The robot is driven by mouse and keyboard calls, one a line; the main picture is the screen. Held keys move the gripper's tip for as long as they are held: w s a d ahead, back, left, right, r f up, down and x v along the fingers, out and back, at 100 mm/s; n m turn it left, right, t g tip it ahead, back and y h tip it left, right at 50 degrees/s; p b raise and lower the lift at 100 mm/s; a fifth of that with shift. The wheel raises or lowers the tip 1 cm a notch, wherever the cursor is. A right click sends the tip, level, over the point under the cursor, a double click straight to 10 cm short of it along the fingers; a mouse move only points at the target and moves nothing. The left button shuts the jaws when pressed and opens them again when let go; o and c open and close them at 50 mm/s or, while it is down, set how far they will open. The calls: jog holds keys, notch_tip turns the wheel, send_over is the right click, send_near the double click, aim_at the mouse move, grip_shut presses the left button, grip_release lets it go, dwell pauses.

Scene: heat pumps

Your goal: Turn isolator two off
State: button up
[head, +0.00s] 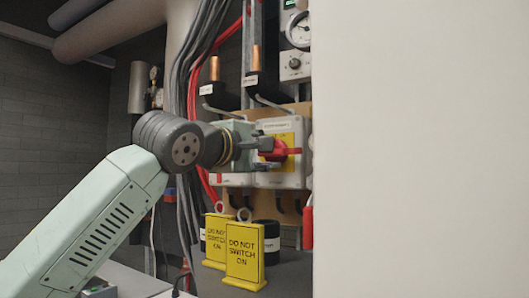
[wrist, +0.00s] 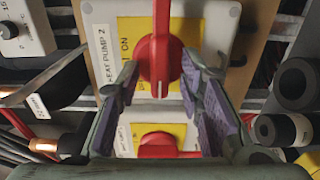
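The isolator labelled heat pump 2 is a grey box with a yellow plate and a red rotary handle (wrist: 160,62). In the wrist view its grip runs up and down, and an ON mark shows beside it. In the head view the red handle (head: 292,151) lies roughly level on the right-hand box (head: 287,181). My gripper (wrist: 160,85) is open, with one finger on each side of the handle's hub; small gaps show. In the head view my gripper (head: 268,148) partly covers the handle. Contact cannot be told.
A second isolator with a red handle (wrist: 157,147) sits beside it, largely behind my wrist in the head view. Yellow "do not switch on" signs (head: 244,256) stand below. Dark pipes and cables are close around. A pale panel (head: 420,150) blocks the head view's right side.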

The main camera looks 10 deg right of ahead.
jog(key=v, duration=1.2)
dwell(0.4)
